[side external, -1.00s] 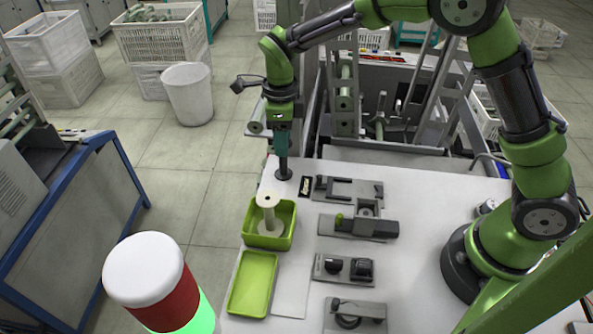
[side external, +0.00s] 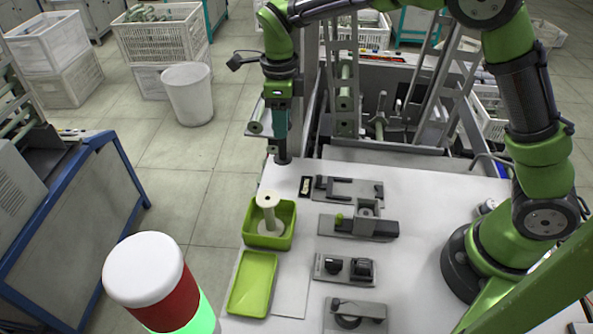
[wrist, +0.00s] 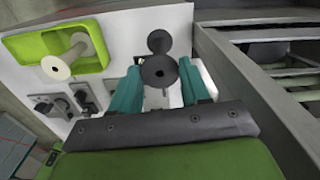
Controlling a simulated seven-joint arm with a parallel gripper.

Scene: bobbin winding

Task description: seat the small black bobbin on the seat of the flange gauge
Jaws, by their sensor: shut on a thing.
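The small black bobbin (wrist: 159,72) is held between the teal fingers of my gripper (wrist: 160,90) in the wrist view; both its round flanges show. In the side view my gripper (side external: 281,140) points down, with the dark bobbin (side external: 283,158) at its tips by the table's far left corner. It appears raised off the table. Several grey fixtures stand in a column to the right: a slotted one (side external: 340,188), one with a green knob (side external: 357,226), one with two black parts (side external: 345,268) and a front one (side external: 356,315). I cannot tell which is the flange gauge.
A green bin (side external: 249,239) holds a large cream bobbin (side external: 267,200). An empty green tray (side external: 252,285) lies in front of it. Metal frames (side external: 380,110) stand behind the table.

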